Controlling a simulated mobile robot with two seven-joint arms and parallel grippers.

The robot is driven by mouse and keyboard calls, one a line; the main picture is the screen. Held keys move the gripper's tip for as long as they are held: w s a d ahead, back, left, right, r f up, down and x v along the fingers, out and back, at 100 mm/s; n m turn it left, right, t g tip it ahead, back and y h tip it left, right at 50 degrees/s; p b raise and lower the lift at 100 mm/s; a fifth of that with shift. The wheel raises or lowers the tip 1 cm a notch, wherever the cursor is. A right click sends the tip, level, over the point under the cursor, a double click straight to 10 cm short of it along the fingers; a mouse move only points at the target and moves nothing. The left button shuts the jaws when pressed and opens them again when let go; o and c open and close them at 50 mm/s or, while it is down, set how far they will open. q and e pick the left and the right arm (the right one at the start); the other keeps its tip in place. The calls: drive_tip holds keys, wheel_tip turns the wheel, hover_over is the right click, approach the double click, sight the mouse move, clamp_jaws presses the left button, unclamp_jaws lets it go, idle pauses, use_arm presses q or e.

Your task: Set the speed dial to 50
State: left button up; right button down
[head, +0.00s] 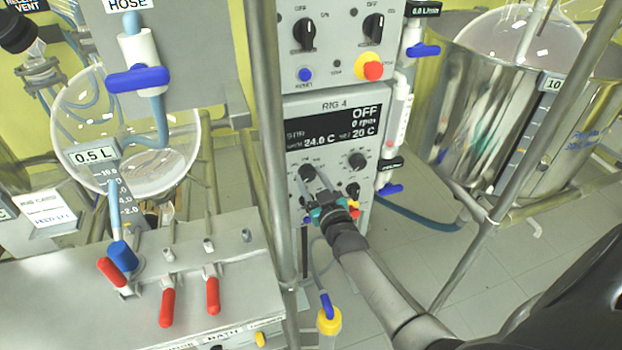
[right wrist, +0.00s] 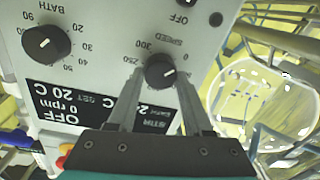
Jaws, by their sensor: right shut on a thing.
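The speed dial (right wrist: 160,70) is a small black knob on the grey front panel, seen upside down in the right wrist view, with a printed scale around it. My right gripper (right wrist: 158,82) has one finger on each side of this knob and is shut on it. In the head view the right gripper (head: 316,180) reaches the lower left of the RIG 4 panel (head: 300,118), and the speed dial (head: 308,172) shows at its tips. The display (head: 333,127) reads OFF and 0 rpm. I cannot read the knob's setting surely. My left gripper is not in view.
The black BATH dial (right wrist: 46,42) is beside the speed dial. Above the display are two black switches and a red-and-yellow button (head: 372,71). A metal post (head: 270,130) stands close left of the panel. A steel vessel (head: 490,120) stands at the right.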

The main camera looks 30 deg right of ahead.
drive_tip(key=shift+m, duration=0.3)
drive_tip(key=m, duration=0.3)
drive_tip(key=shift+d+f+m, duration=0.1)
drive_tip(key=shift+f+m, duration=0.05)
drive_tip(key=shift+m, duration=2.45)
drive_tip(key=shift+c, duration=1.6)
unclamp_jaws()
drive_tip(key=shift+s, duration=0.1)
drive_tip(key=shift+s, duration=0.55)
drive_tip(key=s+a+p, duration=0.3)
drive_tip(key=s, duration=1)
drive_tip(key=shift+s+f, duration=0.2)
drive_tip(key=shift+s, duration=0.2)
